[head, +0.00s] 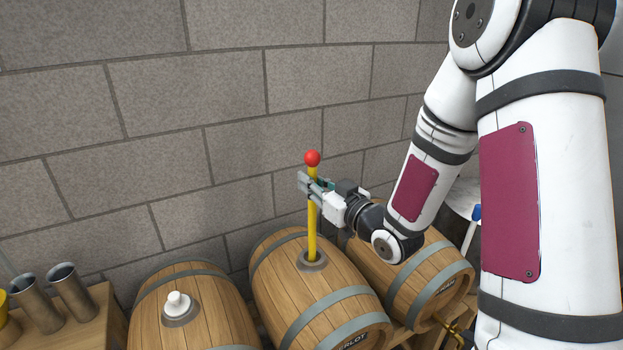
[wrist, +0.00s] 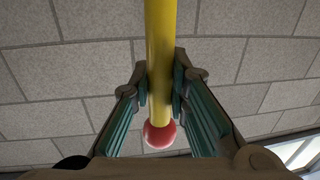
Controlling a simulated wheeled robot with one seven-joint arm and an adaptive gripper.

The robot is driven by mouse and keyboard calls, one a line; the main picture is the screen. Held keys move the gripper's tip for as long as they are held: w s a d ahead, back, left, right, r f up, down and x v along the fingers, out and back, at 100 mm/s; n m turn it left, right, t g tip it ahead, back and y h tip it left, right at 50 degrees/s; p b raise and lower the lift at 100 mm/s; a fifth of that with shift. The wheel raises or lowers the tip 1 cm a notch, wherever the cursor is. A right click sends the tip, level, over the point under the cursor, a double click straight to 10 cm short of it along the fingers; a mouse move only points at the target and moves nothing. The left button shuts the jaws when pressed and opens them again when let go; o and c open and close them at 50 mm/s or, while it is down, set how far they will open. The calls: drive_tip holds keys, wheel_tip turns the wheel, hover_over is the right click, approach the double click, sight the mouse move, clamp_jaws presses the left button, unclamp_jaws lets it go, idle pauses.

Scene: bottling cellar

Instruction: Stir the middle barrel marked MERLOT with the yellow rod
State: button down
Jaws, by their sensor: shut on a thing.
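The yellow rod (head: 312,228) with a red ball top (head: 312,158) stands nearly upright in the bung hole of the middle barrel (head: 285,285), whose end shows part of the marking MERLOT. The rod's lower end is hidden inside the barrel. My gripper (head: 310,188) is shut on the rod just below the red ball, coming from the right. In the wrist view the yellow rod (wrist: 160,50) runs between the green-padded fingers, with the red ball near the bottom.
A barrel with a white bung (head: 177,302) lies at the left. Another barrel (head: 415,285) lies at the right, partly behind my arm. Metal cylinders (head: 70,288) stand on a wooden surface (head: 100,312) at far left. A grey block wall (head: 200,90) rises behind the barrels.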

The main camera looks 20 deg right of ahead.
sight(314, 220)
drive_tip(key=shift+f+b, duration=0.7)
drive_tip(key=shift+f, duration=0.85)
drive_tip(key=shift+f+b, duration=2.2)
drive_tip(key=shift+f, duration=1.2)
drive_tip(key=shift+a, duration=0.15)
